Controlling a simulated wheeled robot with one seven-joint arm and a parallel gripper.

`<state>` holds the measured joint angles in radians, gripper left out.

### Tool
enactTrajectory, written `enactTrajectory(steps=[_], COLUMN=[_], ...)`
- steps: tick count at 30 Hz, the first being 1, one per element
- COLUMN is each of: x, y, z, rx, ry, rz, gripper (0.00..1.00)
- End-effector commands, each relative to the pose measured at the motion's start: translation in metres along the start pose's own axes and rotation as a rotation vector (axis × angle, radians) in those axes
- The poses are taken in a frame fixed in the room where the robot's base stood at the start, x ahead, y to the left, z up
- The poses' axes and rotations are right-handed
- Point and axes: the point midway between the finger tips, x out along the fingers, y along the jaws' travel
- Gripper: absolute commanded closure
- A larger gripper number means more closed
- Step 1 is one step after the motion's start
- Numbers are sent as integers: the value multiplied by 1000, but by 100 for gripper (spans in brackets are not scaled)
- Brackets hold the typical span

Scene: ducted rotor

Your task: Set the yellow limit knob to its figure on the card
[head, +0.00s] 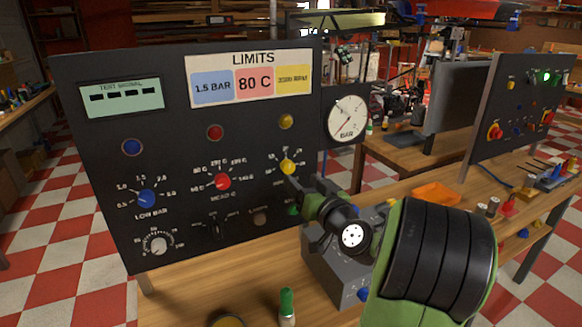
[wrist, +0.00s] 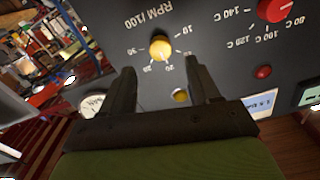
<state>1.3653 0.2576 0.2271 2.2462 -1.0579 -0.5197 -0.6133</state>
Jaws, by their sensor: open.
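The yellow limit knob (head: 288,167) is on the black panel at the right of a row of three knobs. In the wrist view, the yellow knob (wrist: 161,47) appears upside down beside its RPM/100 scale, with marks including 10, 20 and 30. Its exact pointer setting is hard to tell. The LIMITS card (head: 249,80) has a yellow field (head: 294,79) whose small figure is too blurred to read surely. My gripper (wrist: 160,66) is open, its two fingers pointing at the panel on either side of the knob's line, with no clear contact. In the head view the arm partly hides the panel's lower right.
The red knob (head: 222,182) and blue knob (head: 146,198) sit left of the yellow one. A yellow lamp (head: 286,121) is above it. A round BAR gauge (head: 346,117) stands right of the panel. A grey box (head: 335,262) is on the bench below my arm.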

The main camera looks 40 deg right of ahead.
Motion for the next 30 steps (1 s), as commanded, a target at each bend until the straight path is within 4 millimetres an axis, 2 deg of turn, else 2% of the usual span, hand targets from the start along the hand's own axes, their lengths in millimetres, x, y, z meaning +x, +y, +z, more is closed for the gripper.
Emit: enactTrajectory(steps=[3,7,11,18,27,29,30], x=[30,52,62,63,62,62,62], y=[-2,-1,-1,0,0,0,0], z=[-2,-2,-1,0,0,0,0], rx=[1,0,0,0,0,0,0], ry=[-1,0,0,-1,-1,-1,-1], rz=[-5,-3,-1,0,0,0,0], gripper=[39,39,39,39,85,94,95])
